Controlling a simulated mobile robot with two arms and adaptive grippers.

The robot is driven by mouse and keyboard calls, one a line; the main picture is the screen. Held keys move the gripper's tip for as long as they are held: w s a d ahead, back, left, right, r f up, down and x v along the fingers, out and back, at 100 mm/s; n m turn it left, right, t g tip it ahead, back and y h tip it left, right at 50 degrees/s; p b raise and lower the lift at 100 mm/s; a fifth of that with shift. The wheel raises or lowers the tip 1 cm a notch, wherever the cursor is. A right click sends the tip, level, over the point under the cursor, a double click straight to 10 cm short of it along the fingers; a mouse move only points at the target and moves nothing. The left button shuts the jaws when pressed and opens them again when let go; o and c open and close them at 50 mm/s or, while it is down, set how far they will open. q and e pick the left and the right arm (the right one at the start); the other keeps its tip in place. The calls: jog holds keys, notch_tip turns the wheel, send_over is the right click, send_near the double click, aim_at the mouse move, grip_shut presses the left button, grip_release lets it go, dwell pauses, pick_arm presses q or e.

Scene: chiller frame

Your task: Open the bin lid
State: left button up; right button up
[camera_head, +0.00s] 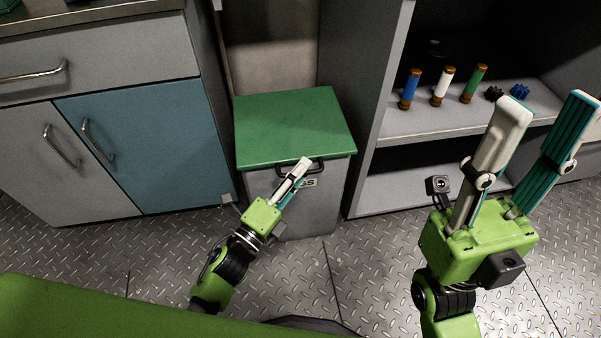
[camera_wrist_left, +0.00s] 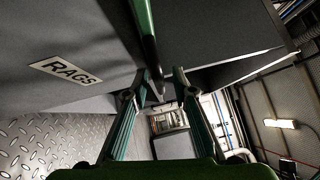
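The bin (camera_head: 325,205) is a grey box with a flat green lid (camera_head: 290,125), which lies shut on it. A dark handle (camera_head: 316,168) is at the lid's front edge. My left gripper (camera_head: 304,164) is at this handle, pointing at the bin's front. In the left wrist view the two fingertips (camera_wrist_left: 163,74) stand apart, with the dark handle end (camera_wrist_left: 154,86) close to the left finger. A gap shows beside it, and firm contact cannot be made out. My right gripper (camera_head: 545,110) is wide open and empty, raised at the right.
A cabinet with a blue door (camera_head: 150,140) stands left of the bin. A grey shelf (camera_head: 425,122) at the right holds blue, white and green cylinders and small dark gear-like parts. A RAGS label (camera_wrist_left: 66,70) is on the bin's front. Metal floor is clear in front.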

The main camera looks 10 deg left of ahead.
pick_arm(q)
jog(key=shift+w, duration=0.1)
grip_shut()
jog(key=shift+r, duration=0.25)
